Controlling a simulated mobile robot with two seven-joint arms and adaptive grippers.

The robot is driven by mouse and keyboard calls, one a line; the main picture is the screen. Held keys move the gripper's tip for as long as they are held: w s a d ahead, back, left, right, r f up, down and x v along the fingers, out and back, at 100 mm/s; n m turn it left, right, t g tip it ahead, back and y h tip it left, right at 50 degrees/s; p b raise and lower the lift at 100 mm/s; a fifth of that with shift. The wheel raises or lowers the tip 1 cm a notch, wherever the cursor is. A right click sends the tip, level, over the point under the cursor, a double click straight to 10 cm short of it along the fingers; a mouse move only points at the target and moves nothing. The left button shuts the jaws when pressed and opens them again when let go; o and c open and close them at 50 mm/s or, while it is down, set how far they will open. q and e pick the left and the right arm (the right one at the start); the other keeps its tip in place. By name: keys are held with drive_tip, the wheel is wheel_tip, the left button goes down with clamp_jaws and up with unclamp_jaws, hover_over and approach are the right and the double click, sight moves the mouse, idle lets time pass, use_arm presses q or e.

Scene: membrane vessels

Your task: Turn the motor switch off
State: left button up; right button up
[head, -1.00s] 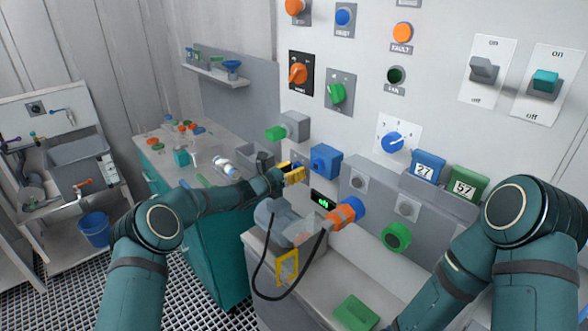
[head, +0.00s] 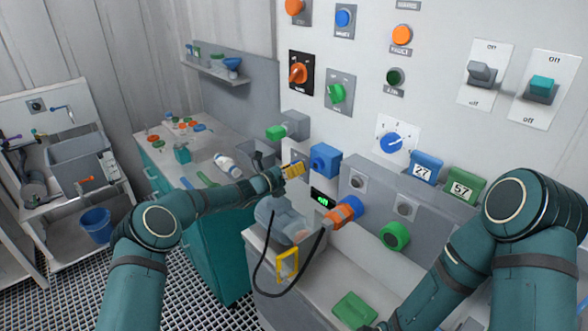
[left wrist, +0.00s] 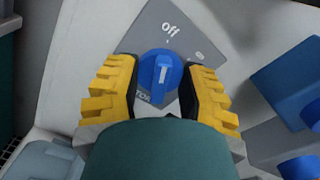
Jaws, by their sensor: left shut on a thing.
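My left gripper (head: 296,169) has its yellow fingers at a panel low on the wall. In the left wrist view, the left gripper (left wrist: 163,82) is shut on a round blue knob (left wrist: 160,70), one finger on each side. The knob's white mark stands upright in that picture, towards the word "off" on its grey plate (left wrist: 170,32). Part of a label shows below the knob, the rest hidden by the gripper. In the head view, the gripper hides the knob. A small display (head: 322,199) below it shows green text reading "off". My right gripper is out of the frame.
A blue box (head: 325,159) sits just right of the left gripper. Below are an orange-and-blue connector (head: 343,211) with a black cable and a clear vessel (head: 275,213). Other knobs and two rocker switches (head: 482,74) (head: 542,90) are on the wall above.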

use_arm(q)
drive_tip(key=shift+r, duration=0.3)
drive_tip(key=o, duration=1.2)
drive_tip(key=shift+c, duration=0.2)
drive_tip(key=shift+o, duration=0.5)
drive_tip(key=shift+f, duration=0.15)
drive_tip(key=shift+a+f, duration=0.1)
drive_tip(key=v, duration=1.1)
drive_tip(key=shift+s+a, duration=0.2)
drive_tip(key=shift+s, duration=0.1)
